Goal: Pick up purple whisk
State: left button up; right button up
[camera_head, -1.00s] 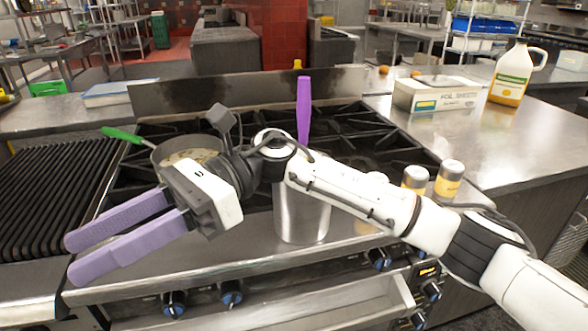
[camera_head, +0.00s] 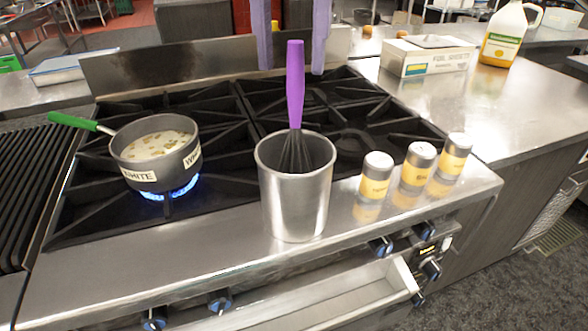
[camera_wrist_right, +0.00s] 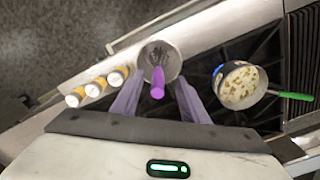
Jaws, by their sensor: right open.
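The purple whisk (camera_head: 296,88) stands upright, wires down, in a steel canister (camera_head: 294,205) on the front of the stove. Its purple handle rises above the rim, and the lower wires are hidden inside. My right gripper (camera_head: 290,70) comes down from the top edge of the head view, its two lilac fingers open on either side of the handle's upper part. In the right wrist view the open fingers (camera_wrist_right: 155,98) point toward the canister, with the whisk handle (camera_wrist_right: 157,88) between them. I see no grip on the whisk. My left gripper is not in view.
A saucepan (camera_head: 152,152) with a green handle sits over a lit blue flame left of the canister. Several yellow-labelled shakers (camera_head: 414,170) stand to its right. A foil box (camera_head: 427,58) and a jug (camera_head: 503,37) are on the right counter, whose front part is clear.

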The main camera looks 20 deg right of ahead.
aim_at(295, 126)
notch_tip(295, 126, down, 3)
jog(key=shift+f, duration=0.2)
jog(key=shift+w+d+f+b, duration=0.15)
jog(key=shift+f, duration=0.75)
jog(key=shift+w+d+f+b, duration=0.1)
jog(key=shift+f, duration=0.75)
jog(key=shift+w+d+f+b, duration=0.15)
jog(key=shift+f, duration=0.75)
grip_shut()
